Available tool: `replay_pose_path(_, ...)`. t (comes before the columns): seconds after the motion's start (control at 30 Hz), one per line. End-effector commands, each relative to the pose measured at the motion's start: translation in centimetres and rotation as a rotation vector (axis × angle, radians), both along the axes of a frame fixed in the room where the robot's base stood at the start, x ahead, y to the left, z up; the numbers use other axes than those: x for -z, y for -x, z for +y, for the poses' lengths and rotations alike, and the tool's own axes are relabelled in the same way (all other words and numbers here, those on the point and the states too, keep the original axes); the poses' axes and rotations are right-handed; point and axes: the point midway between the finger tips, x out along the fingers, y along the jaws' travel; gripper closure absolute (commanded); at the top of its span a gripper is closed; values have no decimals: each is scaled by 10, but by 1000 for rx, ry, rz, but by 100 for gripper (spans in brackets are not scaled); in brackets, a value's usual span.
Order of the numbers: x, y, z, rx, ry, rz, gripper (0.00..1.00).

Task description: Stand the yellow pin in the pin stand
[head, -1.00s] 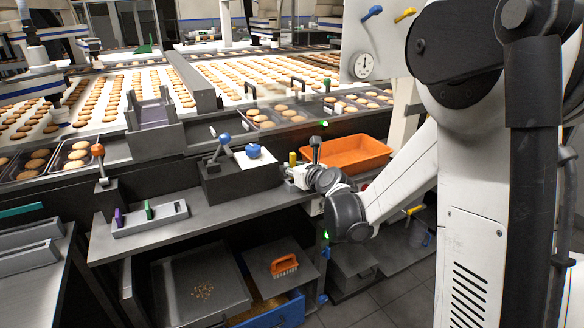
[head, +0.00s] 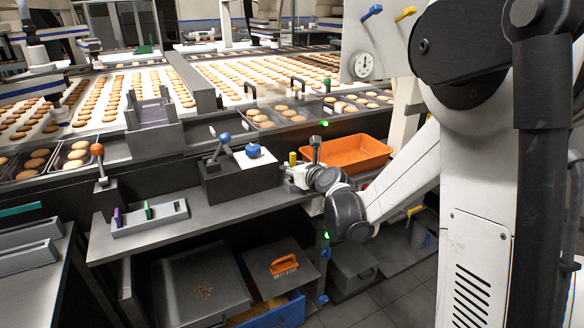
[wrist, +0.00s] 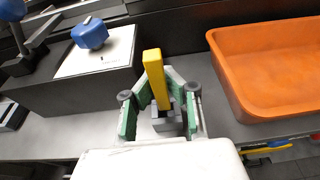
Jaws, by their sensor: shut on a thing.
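The yellow pin (wrist: 157,80) stands up between the green-padded fingers of my gripper (wrist: 160,115) in the wrist view, which is shut on it. A dark grey block shows low between the fingers; I cannot tell if it belongs to the pin. In the head view the pin's top (head: 292,158) shows above my gripper (head: 291,172), at the right part of the bench. The pin stand (head: 176,217) is a grey rack at the left part of the bench, well away from my gripper. It holds a purple pin (head: 118,217) and a green pin (head: 148,209).
A dark box with a blue knob (head: 252,150) and a lever (head: 224,139) stands between my gripper and the stand. An orange bin (head: 358,145) lies right of my gripper. An orange-topped lever (head: 97,150) stands behind the rack. Bench space between rack and box is clear.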

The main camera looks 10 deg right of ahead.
Motion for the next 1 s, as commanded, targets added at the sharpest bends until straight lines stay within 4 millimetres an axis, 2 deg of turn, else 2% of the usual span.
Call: replay_pose_path(1.0, 18, 0, 0, 0, 0, 0, 100)
